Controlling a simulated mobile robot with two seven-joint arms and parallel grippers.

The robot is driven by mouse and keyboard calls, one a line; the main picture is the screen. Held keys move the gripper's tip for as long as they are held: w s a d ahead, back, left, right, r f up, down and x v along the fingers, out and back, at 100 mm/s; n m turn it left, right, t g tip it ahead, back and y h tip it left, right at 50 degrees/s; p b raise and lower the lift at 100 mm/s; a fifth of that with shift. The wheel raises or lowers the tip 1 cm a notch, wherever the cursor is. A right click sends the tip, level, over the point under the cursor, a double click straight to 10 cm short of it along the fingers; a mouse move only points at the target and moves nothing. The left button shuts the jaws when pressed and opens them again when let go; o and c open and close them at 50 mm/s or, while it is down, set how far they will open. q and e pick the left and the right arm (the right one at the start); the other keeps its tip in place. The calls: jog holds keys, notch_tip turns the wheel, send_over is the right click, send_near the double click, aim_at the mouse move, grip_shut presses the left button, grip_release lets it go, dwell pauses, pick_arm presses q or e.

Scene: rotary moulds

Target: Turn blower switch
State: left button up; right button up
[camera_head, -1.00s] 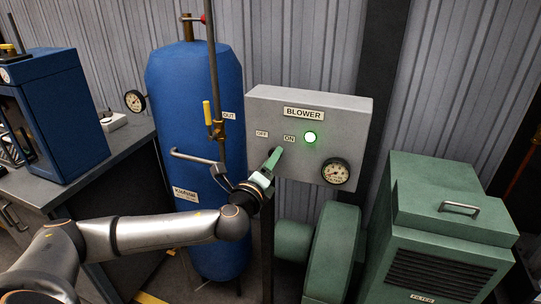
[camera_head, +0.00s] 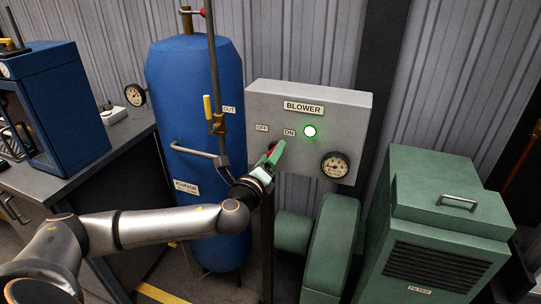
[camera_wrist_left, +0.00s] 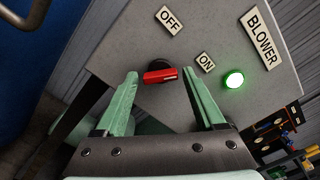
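The grey blower control box (camera_head: 340,108) carries a red-handled switch (camera_head: 271,149) below its OFF and ON labels. In the left wrist view the red handle (camera_wrist_left: 160,75) points toward the ON label (camera_wrist_left: 206,62). A round green lamp (camera_head: 310,132) on the box is lit. My left gripper (camera_head: 274,151) is at the switch and hides much of it in the head view. In the left wrist view the green fingers (camera_wrist_left: 160,77) stand apart, one on each side of the red handle, with visible gaps. My right gripper is not in view.
A blue tank (camera_head: 200,110) with a pipe and a yellow-handled valve (camera_head: 208,108) stands left of the box. A gauge (camera_head: 335,165) sits on the box's lower right. The green blower (camera_head: 330,245) and filter unit (camera_head: 435,240) stand below and right.

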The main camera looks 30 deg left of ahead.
pick_arm(q)
jog(key=shift+o, duration=0.6)
jog(key=b+v, duration=0.2)
jog(key=v, duration=1)
jog(key=shift+s, duration=0.3)
